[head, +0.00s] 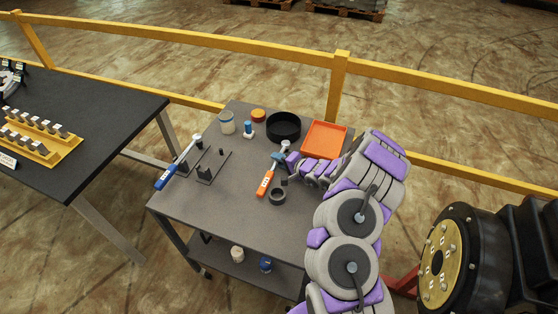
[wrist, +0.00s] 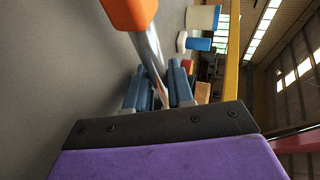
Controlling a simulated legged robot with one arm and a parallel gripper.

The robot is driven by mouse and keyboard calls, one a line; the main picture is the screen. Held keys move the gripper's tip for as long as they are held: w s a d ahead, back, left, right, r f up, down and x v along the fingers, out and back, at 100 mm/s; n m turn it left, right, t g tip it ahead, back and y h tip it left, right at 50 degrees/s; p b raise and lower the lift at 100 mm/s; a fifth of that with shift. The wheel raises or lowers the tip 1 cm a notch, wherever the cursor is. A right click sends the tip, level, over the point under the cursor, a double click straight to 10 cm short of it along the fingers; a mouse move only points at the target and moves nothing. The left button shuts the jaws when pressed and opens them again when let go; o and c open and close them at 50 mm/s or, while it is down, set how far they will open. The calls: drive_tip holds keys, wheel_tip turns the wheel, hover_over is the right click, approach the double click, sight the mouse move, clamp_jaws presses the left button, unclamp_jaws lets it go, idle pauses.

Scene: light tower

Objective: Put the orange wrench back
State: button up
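The orange wrench (head: 266,181) has an orange handle and a metal shaft. It is tilted over the cart top, its handle toward the front. My gripper (head: 283,152) is at the wrench's metal end. In the wrist view, the blue fingers (wrist: 158,88) are on both sides of the metal shaft and appear shut on it; the orange handle (wrist: 130,12) points away from them. A dark holder (head: 206,170) with upright posts stands on the cart, left of the wrench. A blue-handled wrench (head: 172,173) rests at its left side.
The grey cart (head: 225,205) also carries a black round bowl (head: 283,127), an orange tray (head: 324,139), a dark ring (head: 277,197), a jar (head: 227,122) and a blue bottle (head: 249,130). A yellow rail (head: 250,48) runs behind. A dark table (head: 100,110) stands left.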

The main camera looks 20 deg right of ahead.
drive_tip(key=shift+o, duration=0.7)
drive_tip(key=shift+a, duration=0.45)
drive_tip(key=shift+r, duration=0.1)
